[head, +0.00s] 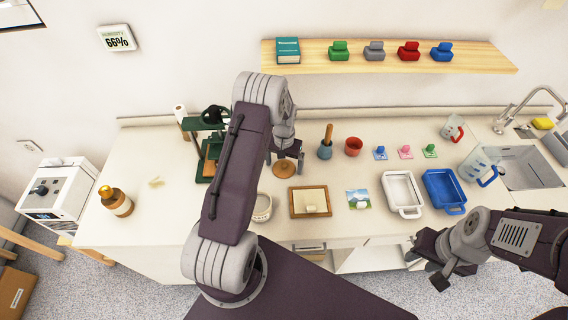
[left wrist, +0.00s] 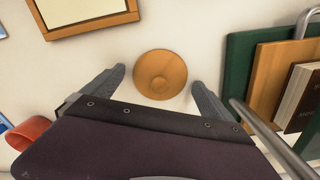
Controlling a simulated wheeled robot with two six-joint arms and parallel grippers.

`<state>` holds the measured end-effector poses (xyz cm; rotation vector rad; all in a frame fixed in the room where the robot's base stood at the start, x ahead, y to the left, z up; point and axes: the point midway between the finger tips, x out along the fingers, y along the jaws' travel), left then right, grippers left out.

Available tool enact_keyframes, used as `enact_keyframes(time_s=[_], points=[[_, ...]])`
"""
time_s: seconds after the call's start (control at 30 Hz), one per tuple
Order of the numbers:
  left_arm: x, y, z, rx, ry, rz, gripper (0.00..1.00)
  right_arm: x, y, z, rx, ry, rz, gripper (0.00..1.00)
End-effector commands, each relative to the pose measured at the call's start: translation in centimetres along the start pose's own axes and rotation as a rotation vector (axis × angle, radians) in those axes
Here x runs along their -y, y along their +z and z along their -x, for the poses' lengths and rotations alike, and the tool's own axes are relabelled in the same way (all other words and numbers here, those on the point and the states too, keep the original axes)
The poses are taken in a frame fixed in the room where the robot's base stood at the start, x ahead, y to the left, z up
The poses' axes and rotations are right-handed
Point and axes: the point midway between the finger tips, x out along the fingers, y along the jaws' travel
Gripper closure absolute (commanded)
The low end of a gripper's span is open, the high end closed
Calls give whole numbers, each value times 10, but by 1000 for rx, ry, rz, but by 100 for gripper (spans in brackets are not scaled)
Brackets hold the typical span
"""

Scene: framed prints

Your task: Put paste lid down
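The lid is a round wooden disc with a raised centre (left wrist: 160,74). It appears to lie flat on the counter, and it also shows in the head view (head: 284,170). My left gripper (head: 285,157) is over it, open and empty. In the left wrist view its fingers stand apart on either side of the lid, with gaps. A white round pot (head: 262,207), partly hidden by my left arm, stands nearer the front edge. My right gripper (head: 428,268) is in front of the counter at right, looking open and empty.
A wooden frame (head: 293,203) lies right of the pot. A green press (head: 203,172) stands left of the lid, partly hidden. White (head: 390,194) and blue (head: 430,184) trays are further right.

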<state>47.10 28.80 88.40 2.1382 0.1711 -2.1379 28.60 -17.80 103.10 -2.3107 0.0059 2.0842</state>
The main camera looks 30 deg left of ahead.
Motion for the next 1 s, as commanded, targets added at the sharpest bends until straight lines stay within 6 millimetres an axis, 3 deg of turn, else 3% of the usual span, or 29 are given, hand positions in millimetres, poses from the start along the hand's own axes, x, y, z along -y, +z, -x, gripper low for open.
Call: enact_keyframes(time_s=[0.33, 0.7, 0.83, 1.0], points=[[0, -1, 12, -2, 0, 0, 3, 0, 0, 0, 0, 0, 0, 64], [0, -1, 101, -5, 0, 0, 3, 0, 1, -10, 0, 0, 0, 64], [0, 0, 118, -2, 0, 0, 3, 0, 1, -11, 0, 0, 0, 64], [0, 0, 124, 1, 0, 0, 3, 0, 1, -11, 0, 0, 0, 64]])
